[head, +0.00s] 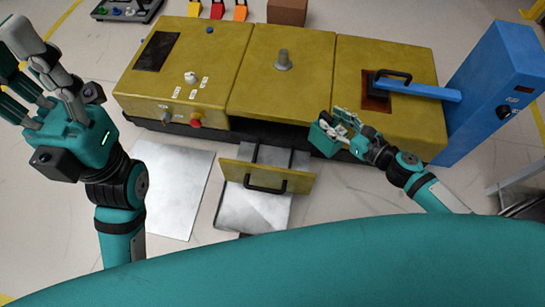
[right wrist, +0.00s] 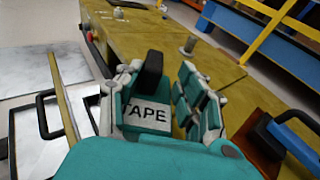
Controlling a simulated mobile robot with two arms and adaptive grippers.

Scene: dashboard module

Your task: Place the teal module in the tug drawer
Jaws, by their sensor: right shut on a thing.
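The teal module (head: 323,139) is a small block in my right gripper (head: 342,124). In the right wrist view the module (right wrist: 142,112) shows a white label reading TAPE, with a black piece above it. My right gripper's fingers (right wrist: 172,100) are shut around it. It is held off the right side of the tug drawer, near the yellow body's front edge. The drawer (head: 275,157) is pulled out, with a yellow front and black handle (head: 265,188). Its grey inside looks empty where visible. My left gripper (head: 32,62) is open and empty at the upper left.
The yellow tug body (head: 290,104) has knobs and a red button (head: 196,122). A blue arm (head: 420,90) reaches across its right part from a blue post (head: 497,90). A grey sheet (head: 170,185) lies on the floor left of the drawer.

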